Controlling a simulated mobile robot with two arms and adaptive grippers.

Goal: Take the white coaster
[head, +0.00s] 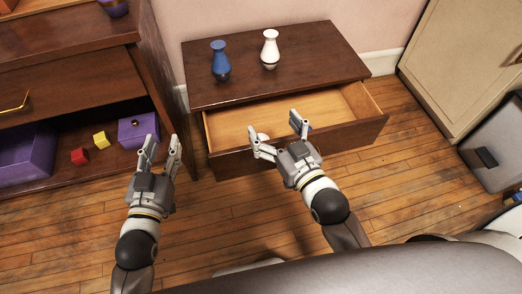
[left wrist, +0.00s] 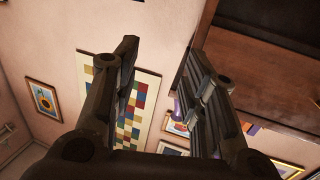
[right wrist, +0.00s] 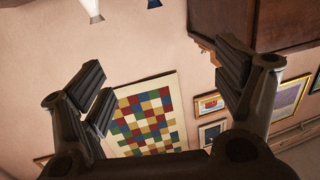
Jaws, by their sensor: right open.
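A small white rounded thing (head: 262,137), possibly the white coaster, shows at the front of the open drawer (head: 225,122), partly hidden by a finger of my right gripper. My right gripper (head: 277,137) is open over the drawer's front edge, one finger close to the white thing; I cannot tell whether they touch. My left gripper (head: 160,151) is open and empty, in front of the cabinet at the left. Its spread fingers also show in the left wrist view (left wrist: 165,85). Neither wrist view shows the coaster.
A blue vase (head: 220,62) and a white vase (head: 270,49) stand on the dresser top (head: 320,55). The left cabinet's lower shelf holds a purple box (head: 137,130), a yellow cube (head: 101,140) and a red cube (head: 79,156). A grey cabinet (head: 500,145) stands right; floor between is clear.

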